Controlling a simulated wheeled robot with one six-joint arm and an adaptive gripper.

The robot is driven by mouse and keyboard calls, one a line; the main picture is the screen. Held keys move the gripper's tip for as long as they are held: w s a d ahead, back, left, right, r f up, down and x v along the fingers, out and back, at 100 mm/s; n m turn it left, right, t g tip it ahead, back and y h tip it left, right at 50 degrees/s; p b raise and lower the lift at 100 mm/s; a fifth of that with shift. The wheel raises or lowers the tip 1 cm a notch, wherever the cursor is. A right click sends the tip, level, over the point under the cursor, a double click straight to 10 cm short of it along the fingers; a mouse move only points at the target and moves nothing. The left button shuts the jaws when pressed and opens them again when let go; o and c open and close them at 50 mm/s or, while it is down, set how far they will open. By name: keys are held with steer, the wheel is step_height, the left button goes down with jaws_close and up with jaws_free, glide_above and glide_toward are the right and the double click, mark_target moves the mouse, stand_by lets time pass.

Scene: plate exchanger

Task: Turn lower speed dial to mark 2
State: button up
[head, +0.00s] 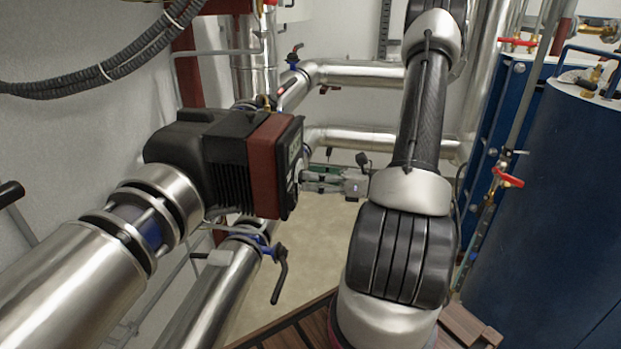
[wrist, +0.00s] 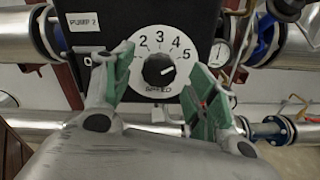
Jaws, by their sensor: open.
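The speed dial (wrist: 159,70) shows in the wrist view as a dark round knob on a white plate marked 2, 3, 4 and 5, with the 1 not visible. A pale line on the knob seems to point right, near the 5. My gripper (wrist: 162,88) is open, with one green-padded finger left of the knob and the other at its lower right. The knob shows between the fingers, and contact is not visible. In the head view my gripper (head: 307,181) points left at the pump (head: 240,160), whose dial face is nearly edge-on.
A "PUMP 2" label (wrist: 83,22) is at the upper left of the dial. Steel pipes (head: 70,275) run through the pump, and a black valve lever (head: 281,275) hangs below it. Blue tanks (head: 545,190) stand on the right. Open floor (head: 315,245) lies below my gripper.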

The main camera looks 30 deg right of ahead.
steer(key=shift+w+a, duration=0.4)
steer(key=shift+a, duration=0.05)
steer(key=shift+c, duration=0.5)
steer(key=c, duration=1)
steer(key=shift+o, duration=0.2)
